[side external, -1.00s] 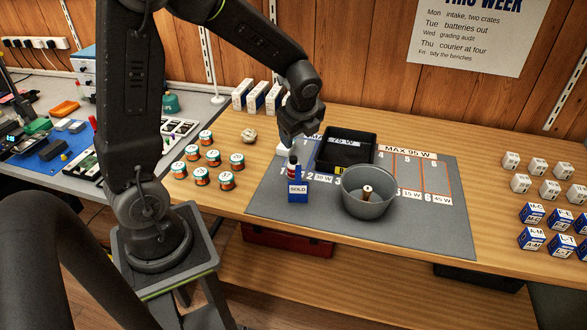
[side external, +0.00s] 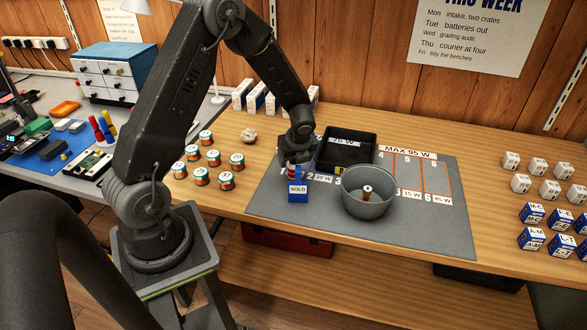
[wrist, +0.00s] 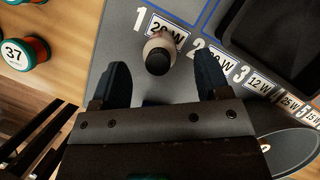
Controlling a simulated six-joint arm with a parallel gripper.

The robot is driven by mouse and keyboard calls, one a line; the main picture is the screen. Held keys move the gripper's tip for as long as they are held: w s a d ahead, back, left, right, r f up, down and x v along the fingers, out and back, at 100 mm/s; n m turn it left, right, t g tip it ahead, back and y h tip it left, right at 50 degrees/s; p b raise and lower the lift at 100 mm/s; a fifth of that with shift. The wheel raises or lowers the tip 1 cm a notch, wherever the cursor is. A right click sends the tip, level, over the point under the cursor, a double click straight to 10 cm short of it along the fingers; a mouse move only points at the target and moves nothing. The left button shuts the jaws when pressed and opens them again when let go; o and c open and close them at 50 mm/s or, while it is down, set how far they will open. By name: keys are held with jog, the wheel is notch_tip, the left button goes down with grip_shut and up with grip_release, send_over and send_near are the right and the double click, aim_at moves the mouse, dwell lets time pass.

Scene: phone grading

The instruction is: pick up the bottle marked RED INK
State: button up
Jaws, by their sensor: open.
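A small bottle with a dark cap (wrist: 158,60) shows from above in the wrist view, near the 1 and the 20 W label on the grey mat. In the side view a red part of the bottle (side external: 292,171) shows under my gripper (side external: 296,160), behind the blue SOLD block (side external: 298,191). Its lettering is not readable. In the wrist view my gripper (wrist: 162,65) is open, with one finger on each side of the bottle's top and gaps to both. Whether the fingertips are level with the cap or above it, I cannot tell.
A black tray (side external: 374,158) and a grey bowl (side external: 369,205) holding a small item stand on the mat (side external: 420,235) to the right. Several numbered tins (side external: 201,177) stand left of the mat. White boxes (side external: 256,97) line the back.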

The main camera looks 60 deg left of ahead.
aim_at(293, 164)
jog(key=x, duration=0.4)
jog(key=shift+a+f, duration=0.15)
jog(key=shift+a, duration=0.05)
jog(key=c, duration=1)
